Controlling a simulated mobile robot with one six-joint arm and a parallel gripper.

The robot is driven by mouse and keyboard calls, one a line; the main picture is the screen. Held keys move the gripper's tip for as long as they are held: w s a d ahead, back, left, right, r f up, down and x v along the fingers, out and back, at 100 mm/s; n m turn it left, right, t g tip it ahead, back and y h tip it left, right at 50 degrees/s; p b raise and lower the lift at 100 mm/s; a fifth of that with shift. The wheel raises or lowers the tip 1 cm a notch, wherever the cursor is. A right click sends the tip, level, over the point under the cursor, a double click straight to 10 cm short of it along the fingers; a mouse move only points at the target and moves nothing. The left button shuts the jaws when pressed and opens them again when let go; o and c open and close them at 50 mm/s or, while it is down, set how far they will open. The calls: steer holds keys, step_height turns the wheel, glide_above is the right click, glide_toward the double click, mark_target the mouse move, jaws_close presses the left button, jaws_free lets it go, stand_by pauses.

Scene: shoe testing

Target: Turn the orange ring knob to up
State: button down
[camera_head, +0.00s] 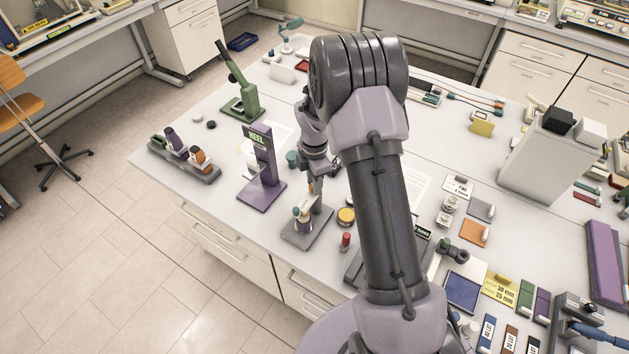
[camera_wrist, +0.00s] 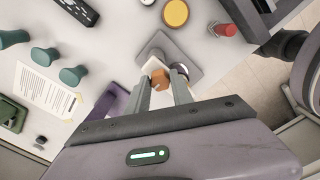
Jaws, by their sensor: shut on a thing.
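The orange ring knob (camera_wrist: 160,79) shows in the wrist view between the two fingertips of my gripper (camera_wrist: 166,80). The fingers are closed in on it from both sides. The knob belongs to a small fixture on a grey base plate (camera_wrist: 178,50). In the head view the same base plate (camera_head: 300,241) stands near the table's front edge, and my gripper (camera_head: 316,192) reaches down over it. There the knob is mostly hidden by my gripper and the fixture. I cannot tell which way the knob points.
A yellow-topped round pot (camera_head: 346,215) and a red peg (camera_head: 346,240) stand just right of the base plate. The purple HEEL stand (camera_head: 262,178) is close on the left. A grey rack with shoe-like pieces (camera_head: 198,172) is farther left. My arm covers the middle of the table.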

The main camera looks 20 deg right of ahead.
steer(key=shift+r, duration=0.1)
stand_by(0.4)
steer(key=c, duration=1.1)
jaws_free()
step_height(320, 180, up, 17)
steer(key=shift+r+p, duration=0.2)
steer(key=shift+p, duration=0.75)
steer(key=s+a+f+m+t+b, duration=0.2)
steer(key=s+a+f+m+b, duration=0.1)
steer(key=s+a+m+b, duration=0.2)
steer(key=s+a+f+m+t+y+b, duration=0.1)
steer(key=s+a+f+m+b, duration=0.3)
steer(key=s+m+b, duration=0.5)
steer(key=s+a+f+m+t+y+b, duration=0.1)
steer(key=s+a+f+m+t+b, duration=0.1)
steer(key=s+a+m+b, duration=0.3)
steer(key=shift+s+a+f+m+t+b, duration=0.15)
steer(key=shift+s+m+b, duration=0.4)
steer(key=shift+s+b, duration=0.55)
steer(key=shift+s+a+f+m+t+b, duration=0.1)
steer(key=shift+s+f+m+b, duration=0.2)
steer(key=shift+s+m+b, duration=0.65)
steer(key=shift+s+a+f+m+t+b, duration=0.15)
steer(key=shift+s+b, duration=0.6)
steer(key=shift+s, duration=0.75)
